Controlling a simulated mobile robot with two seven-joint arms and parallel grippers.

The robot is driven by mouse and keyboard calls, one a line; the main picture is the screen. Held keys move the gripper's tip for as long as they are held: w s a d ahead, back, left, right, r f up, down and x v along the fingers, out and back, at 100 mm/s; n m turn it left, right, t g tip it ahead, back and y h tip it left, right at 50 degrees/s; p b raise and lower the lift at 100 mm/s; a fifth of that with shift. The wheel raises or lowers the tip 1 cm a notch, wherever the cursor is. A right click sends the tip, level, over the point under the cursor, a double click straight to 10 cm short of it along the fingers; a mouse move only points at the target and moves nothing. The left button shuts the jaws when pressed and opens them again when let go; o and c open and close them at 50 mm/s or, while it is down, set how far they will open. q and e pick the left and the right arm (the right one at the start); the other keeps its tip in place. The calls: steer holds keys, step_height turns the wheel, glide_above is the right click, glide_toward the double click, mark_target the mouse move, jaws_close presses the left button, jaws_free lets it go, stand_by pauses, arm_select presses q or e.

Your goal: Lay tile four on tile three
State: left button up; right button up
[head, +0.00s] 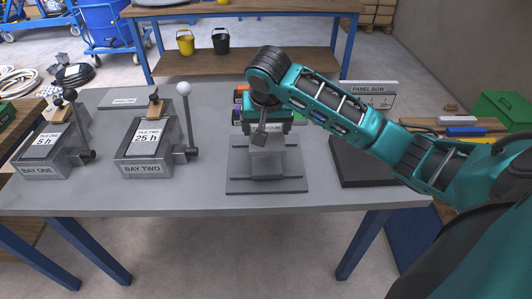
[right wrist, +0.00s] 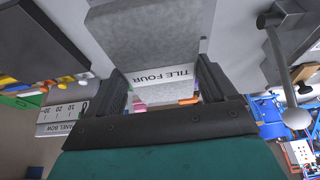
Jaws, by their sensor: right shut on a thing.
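My right gripper (head: 266,137) is shut on tile four (right wrist: 160,76), a grey piece whose white label reads "TILE FOUR" between the fingers in the right wrist view. In the head view the gripper points down over a grey block (head: 267,168) on a dark grey base plate (head: 240,186). The gripper and arm hide much of what is at the block's top. I cannot tell whether tile four touches what lies below it. No label reading tile three is legible, so I cannot pick it out. My left gripper is not in view.
Bay one (head: 42,171) and bay two (head: 142,169) stand at left on the grey table (head: 210,199), holding tile one (head: 48,138) and tile two (head: 147,137). Bay two's upright lever (head: 187,115) has a white knob.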

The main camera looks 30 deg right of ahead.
mark_target(267, 144)
step_height(267, 144, down, 9)
steer(key=shift+w+r, duration=0.1)
stand_by(0.4)
steer(key=shift+f, duration=0.25)
steer(key=o, duration=1.3)
steer(key=v, duration=1.2)
steer(key=shift+r, duration=0.15)
